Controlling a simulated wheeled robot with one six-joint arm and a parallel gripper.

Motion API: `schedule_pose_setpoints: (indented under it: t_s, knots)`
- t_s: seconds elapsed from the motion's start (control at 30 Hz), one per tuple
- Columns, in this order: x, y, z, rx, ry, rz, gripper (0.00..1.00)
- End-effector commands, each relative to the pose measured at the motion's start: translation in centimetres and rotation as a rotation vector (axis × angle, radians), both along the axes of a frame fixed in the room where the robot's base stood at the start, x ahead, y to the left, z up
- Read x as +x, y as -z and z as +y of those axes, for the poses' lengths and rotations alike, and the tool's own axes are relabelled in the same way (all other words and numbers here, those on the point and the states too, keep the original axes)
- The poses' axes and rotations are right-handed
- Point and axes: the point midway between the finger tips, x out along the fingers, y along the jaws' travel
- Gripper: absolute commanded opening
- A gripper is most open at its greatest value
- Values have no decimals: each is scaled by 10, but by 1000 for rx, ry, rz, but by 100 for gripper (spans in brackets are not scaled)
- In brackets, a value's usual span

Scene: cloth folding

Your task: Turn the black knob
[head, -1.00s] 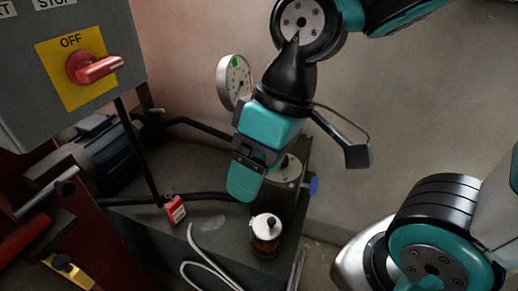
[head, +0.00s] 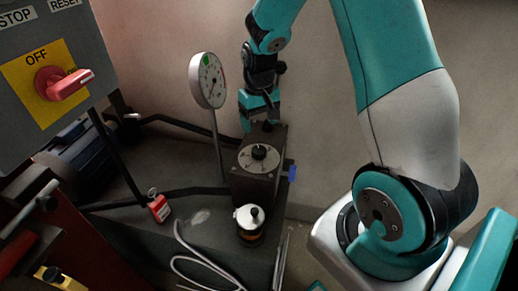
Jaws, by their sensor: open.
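The black knob (head: 259,152) stands upright in the middle of a round, pale dial plate on top of a dark box (head: 262,186). The box sits on the grey bench, and nothing covers the knob. My gripper (head: 248,118) is behind the box in the picture, just above and left of the knob and apart from it. It is open, with nothing seen between its teal fingers. The box's back edge may hide part of its tips.
A round gauge (head: 208,80) on a thin post stands left of my gripper. A small jar (head: 249,222) with a black-topped lid and a red padlock tag (head: 159,208) are in front. A grey panel with a red switch (head: 64,83) is at upper left. A white cable (head: 190,262) lies in front.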

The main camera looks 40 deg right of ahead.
Motion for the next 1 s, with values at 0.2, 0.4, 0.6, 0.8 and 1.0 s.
schedule_pose_setpoints:
  t_s: [0.2, 0.4, 0.6, 0.8, 1.0]
  knots:
    - [-1, 53, 1, 2, -1, 5, 74]
    - [-1, 88, 1, 1, -1, 3, 74]
    - [0, 105, 1, 1, -1, 0, 74]
    - [0, 107, 1, 1, -1, -1, 74]
    - [0, 107, 1, 1, -1, -1, 55]
